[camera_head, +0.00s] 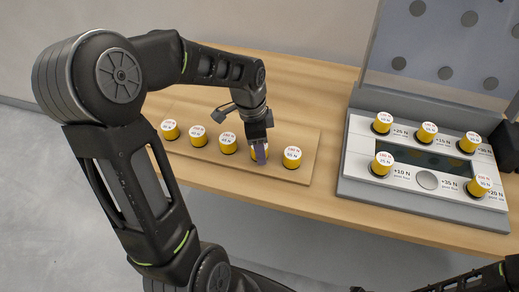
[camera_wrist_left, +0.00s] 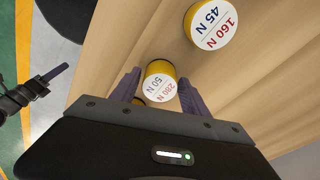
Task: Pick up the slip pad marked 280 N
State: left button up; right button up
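The slip pad marked 280 N and 50 N (camera_wrist_left: 160,88) is a yellow cylinder with a white top, between the two fingers of my left gripper (camera_wrist_left: 160,80) in the left wrist view. The fingers are apart on either side of it; I cannot tell if they touch it. In the head view my left gripper (camera_head: 260,155) points down over this pad, second from the right in the row, and hides most of it. A pad marked 160 N and 45 N (camera_wrist_left: 214,25) stands beside it, also in the head view (camera_head: 292,157). My right gripper is out of view.
Several yellow pads stand in a row on a wooden board (camera_head: 212,164) on the wooden table (camera_head: 300,85). To the right a grey fixture (camera_head: 350,185) holds several more pads around a dark recess. A dotted panel (camera_head: 425,50) stands behind it.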

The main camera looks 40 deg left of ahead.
pick_arm(q)
grip_shut()
dwell(0.3)
notch_tip(320, 180, up, 10)
jog(key=shift+r+b, duration=0.1)
jog(key=shift+b, duration=0.55)
dwell(0.4)
